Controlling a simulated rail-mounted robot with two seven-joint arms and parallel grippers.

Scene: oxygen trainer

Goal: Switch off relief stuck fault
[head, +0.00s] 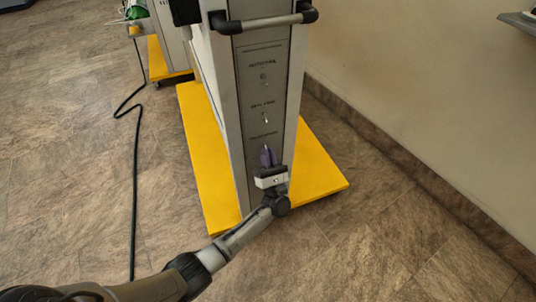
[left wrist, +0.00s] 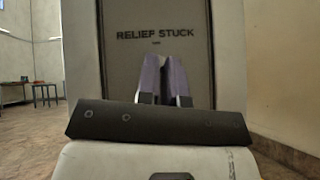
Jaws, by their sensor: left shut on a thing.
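The trainer's narrow grey side panel (head: 262,95) carries a column of small switches with labels. In the left wrist view the label "RELIEF STUCK" (left wrist: 156,35) shows on the panel, straight above my fingers. My left gripper (head: 267,155) is at the lowest switch position in the head view. Its purple-grey fingers (left wrist: 165,78) are closed together against the panel just below the label. The relief stuck switch itself is hidden behind the fingers, so its position cannot be seen. My right gripper is not in view.
Two other switches, upper (head: 263,77) and middle (head: 265,118), sit above my left gripper. The cabinet stands on a yellow base (head: 318,165). A handle bar (head: 265,22) crosses its top. A dark cable (head: 135,180) lies on the floor at left. A wall (head: 420,90) stands at right.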

